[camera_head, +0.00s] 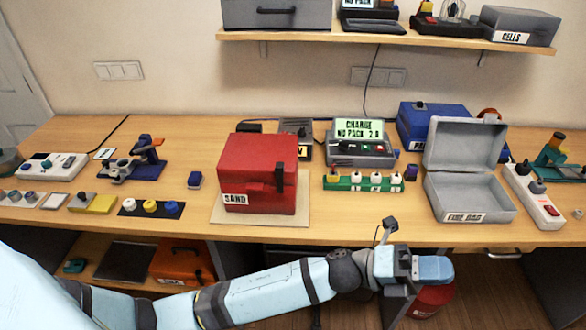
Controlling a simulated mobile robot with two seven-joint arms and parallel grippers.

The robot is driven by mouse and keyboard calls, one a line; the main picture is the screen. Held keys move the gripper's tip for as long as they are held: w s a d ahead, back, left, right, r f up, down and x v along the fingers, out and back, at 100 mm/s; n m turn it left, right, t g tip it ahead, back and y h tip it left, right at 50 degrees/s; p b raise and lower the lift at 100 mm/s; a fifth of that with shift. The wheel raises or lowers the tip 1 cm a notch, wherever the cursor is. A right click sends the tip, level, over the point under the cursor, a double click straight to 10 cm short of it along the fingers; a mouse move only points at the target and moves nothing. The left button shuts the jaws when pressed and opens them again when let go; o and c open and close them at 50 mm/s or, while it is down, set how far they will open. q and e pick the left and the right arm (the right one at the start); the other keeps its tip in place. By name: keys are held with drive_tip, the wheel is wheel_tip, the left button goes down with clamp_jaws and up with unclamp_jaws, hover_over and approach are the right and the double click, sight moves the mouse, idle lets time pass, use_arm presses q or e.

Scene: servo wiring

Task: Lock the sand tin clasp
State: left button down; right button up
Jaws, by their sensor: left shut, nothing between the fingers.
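The sand tin is a red box (258,172) with a white SAND label, standing on a tan board (228,213) at the table's front middle. Its lid looks closed. A dark clasp (279,178) shows as an upright strip on the right part of its front face; I cannot tell whether it is locked. My left arm comes in from the lower left, and my left gripper (432,269) is shut and empty in front of the table edge, right of the tin and apart from it. My right gripper is not in view.
An open grey FIRE BAG case (468,192) stands to the right. A green rack (362,182) with white-topped pieces and a charger (361,150) stand between it and the tin. A shelf (400,38) hangs above.

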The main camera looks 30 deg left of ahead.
use_arm(q)
drive_tip(key=s+d+f+m+g+y+b, duration=0.15)
drive_tip(key=m+g+y, duration=0.25)
drive_tip(key=m+g, duration=0.45)
drive_tip(key=s+d+f+m+g+y, duration=0.1)
drive_tip(key=s+d+m+g+y, duration=0.25)
drive_tip(key=m, duration=0.75)
drive_tip(key=w+a+f+m+y+b, duration=0.2)
drive_tip(key=w+a+f+m+y, duration=0.3)
drive_tip(key=a+m+y, duration=0.3)
drive_tip(key=w+a+r+m+t+y+b, duration=0.1)
drive_tip(key=w+a+r+t+y, duration=0.3)
drive_tip(key=w+a+y, duration=0.3)
drive_tip(key=w+a+r+m+t+y+b, duration=0.1)
drive_tip(key=w+a+r+t+y, duration=0.2)
drive_tip(key=a, duration=1.3)
drive_tip(key=w+r+y, duration=0.3)
drive_tip(key=w+y, duration=0.1)
drive_tip(key=w, duration=0.2)
drive_tip(key=shift+a+t, duration=0.4)
